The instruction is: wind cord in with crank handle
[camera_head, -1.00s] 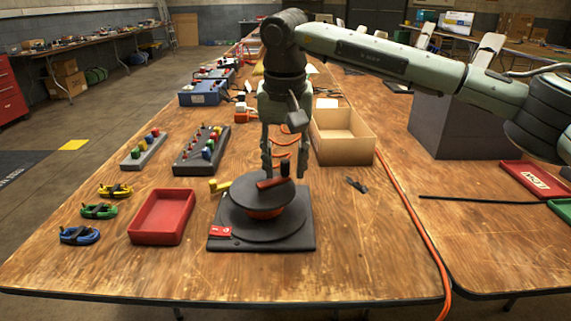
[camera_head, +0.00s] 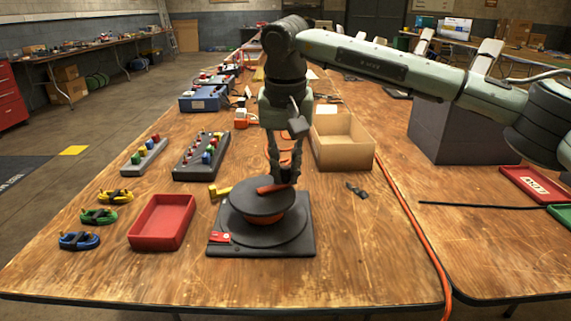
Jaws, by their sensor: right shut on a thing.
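The cord reel (camera_head: 262,225) stands on a dark square base, with a round dark top disc and some orange cord wound beneath it. A red crank arm (camera_head: 268,188) lies across the top disc. Its dark upright knob is at the right end, largely hidden by my fingers. My right gripper (camera_head: 284,178) comes down from above and behind and is shut on the crank knob. Orange cord (camera_head: 297,153) shows behind the fingers and runs back along the table. My left gripper is not in view.
A red tray (camera_head: 162,222) and several coloured cord bundles (camera_head: 99,216) lie left of the reel. A cardboard box (camera_head: 342,142) stands behind to the right. A yellow piece (camera_head: 219,191) sits close by the reel. An orange cable (camera_head: 408,208) runs along the right side.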

